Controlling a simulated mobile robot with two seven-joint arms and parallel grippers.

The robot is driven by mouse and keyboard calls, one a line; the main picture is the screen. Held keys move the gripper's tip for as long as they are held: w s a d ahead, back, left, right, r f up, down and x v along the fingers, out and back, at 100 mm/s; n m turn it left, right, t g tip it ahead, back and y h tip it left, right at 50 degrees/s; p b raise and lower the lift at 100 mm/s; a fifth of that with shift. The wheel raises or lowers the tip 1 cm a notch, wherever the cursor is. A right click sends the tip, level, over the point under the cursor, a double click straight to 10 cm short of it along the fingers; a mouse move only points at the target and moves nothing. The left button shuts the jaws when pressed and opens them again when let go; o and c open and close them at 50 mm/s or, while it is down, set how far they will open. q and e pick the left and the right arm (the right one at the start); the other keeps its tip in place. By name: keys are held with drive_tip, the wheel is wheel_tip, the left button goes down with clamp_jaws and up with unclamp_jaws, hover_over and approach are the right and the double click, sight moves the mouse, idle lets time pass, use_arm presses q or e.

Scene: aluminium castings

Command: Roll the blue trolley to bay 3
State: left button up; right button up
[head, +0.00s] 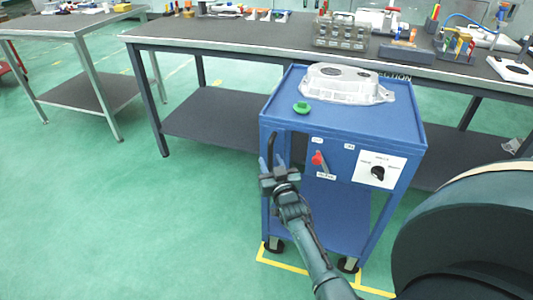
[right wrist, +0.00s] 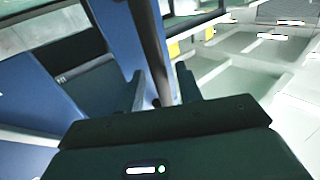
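The blue trolley (head: 341,120) stands in front of the long bench in the head view, its front castors at yellow floor lines (head: 283,266). A dark upright handle (head: 273,143) is at its left front. My right gripper (head: 271,163) is at that handle. In the right wrist view, the fingers (right wrist: 162,88) are apart, with the dark handle bar (right wrist: 150,45) running down between them; a gap shows beside the bar. The trolley's front has a red lever (head: 318,159) and a white panel with a black knob (head: 378,172). My left gripper is out of view. No bay 3 label is readable.
A silver casting (head: 345,85) and a green round piece (head: 301,108) lie on the trolley top. The long bench (head: 235,36), holding tools and racks, stands close behind. Another table (head: 55,24) is at the far left. The green floor (head: 130,225) to the left is clear.

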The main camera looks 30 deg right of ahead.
drive_tip(key=shift+w+d, duration=0.2)
drive_tip(key=shift+w, duration=0.4)
drive_tip(key=shift+s, duration=0.1)
clamp_jaws()
